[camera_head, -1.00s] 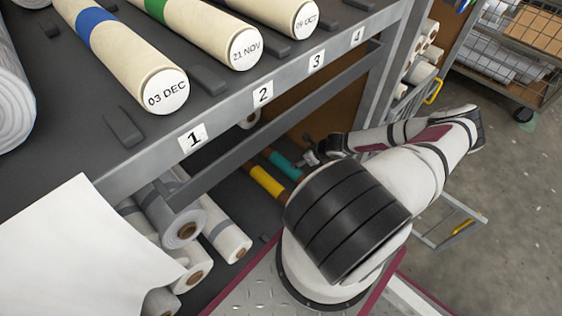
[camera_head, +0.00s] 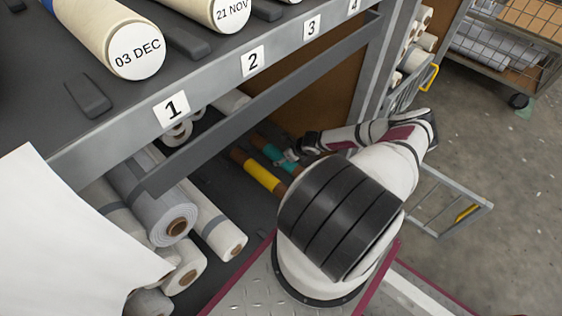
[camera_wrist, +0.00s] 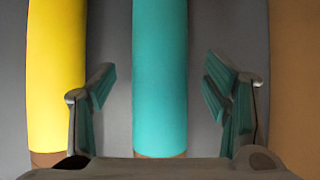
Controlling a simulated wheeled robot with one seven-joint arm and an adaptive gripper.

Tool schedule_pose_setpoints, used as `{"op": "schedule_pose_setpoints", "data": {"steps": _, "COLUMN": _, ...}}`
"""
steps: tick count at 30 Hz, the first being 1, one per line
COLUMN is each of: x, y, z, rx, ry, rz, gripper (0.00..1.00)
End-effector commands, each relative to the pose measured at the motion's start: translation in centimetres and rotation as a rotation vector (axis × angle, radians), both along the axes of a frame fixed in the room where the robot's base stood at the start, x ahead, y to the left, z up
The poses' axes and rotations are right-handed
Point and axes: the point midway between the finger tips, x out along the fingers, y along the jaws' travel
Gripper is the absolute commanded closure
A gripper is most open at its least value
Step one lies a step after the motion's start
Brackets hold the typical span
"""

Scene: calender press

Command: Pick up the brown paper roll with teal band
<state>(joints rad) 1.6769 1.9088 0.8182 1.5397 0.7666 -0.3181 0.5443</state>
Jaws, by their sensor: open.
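The brown paper roll with teal band (camera_head: 275,154) lies on the dark lower shelf, beyond the yellow-banded roll. In the wrist view its teal band (camera_wrist: 160,75) runs up the middle, between my fingers. A little brown shows at the band's lower end. My gripper (camera_wrist: 166,100) is open, one finger on each side of the teal roll, with a gap visible on both sides. In the head view my gripper (camera_head: 290,158) is small and partly hidden at the teal band. I cannot tell how far above the roll it is.
A yellow-banded brown roll (camera_head: 259,174) lies parallel and close; it also shows left of my left finger (camera_wrist: 56,60). A brown panel (camera_head: 320,107) stands to the right. The numbered upper shelf edge (camera_head: 215,78) overhangs. Grey and white rolls (camera_head: 160,210) lie at left.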

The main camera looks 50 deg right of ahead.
Motion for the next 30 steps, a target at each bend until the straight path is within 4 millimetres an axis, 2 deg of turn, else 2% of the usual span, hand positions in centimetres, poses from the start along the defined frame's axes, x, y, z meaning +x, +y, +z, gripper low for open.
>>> {"op": "schedule_pose_setpoints", "data": {"steps": 1, "x": 0.5, "y": 0.1, "z": -1.1, "rx": 0.001, "ry": 0.000, "rz": 0.000, "gripper": 0.30}}
{"op": "schedule_pose_setpoints", "data": {"steps": 3, "x": 0.9, "y": 0.0, "z": -1.7, "rx": -0.001, "ry": 0.000, "rz": 0.001, "gripper": 0.30}}
{"op": "schedule_pose_setpoints", "data": {"steps": 11, "x": 1.1, "y": 0.0, "z": -1.7, "rx": 0.000, "ry": 0.000, "rz": 0.000, "gripper": 0.30}}
{"op": "schedule_pose_setpoints", "data": {"steps": 20, "x": 1.1, "y": 0.0, "z": -1.7, "rx": 0.001, "ry": 0.000, "rz": 0.001, "gripper": 0.96}}
{"op": "schedule_pose_setpoints", "data": {"steps": 26, "x": 1.1, "y": 0.0, "z": -1.7, "rx": 0.001, "ry": -0.002, "rz": 0.001, "gripper": 0.97}}
{"op": "schedule_pose_setpoints", "data": {"steps": 30, "x": 1.1, "y": -0.1, "z": -0.7, "rx": -0.001, "ry": -0.002, "rz": 0.002, "gripper": 0.97}}
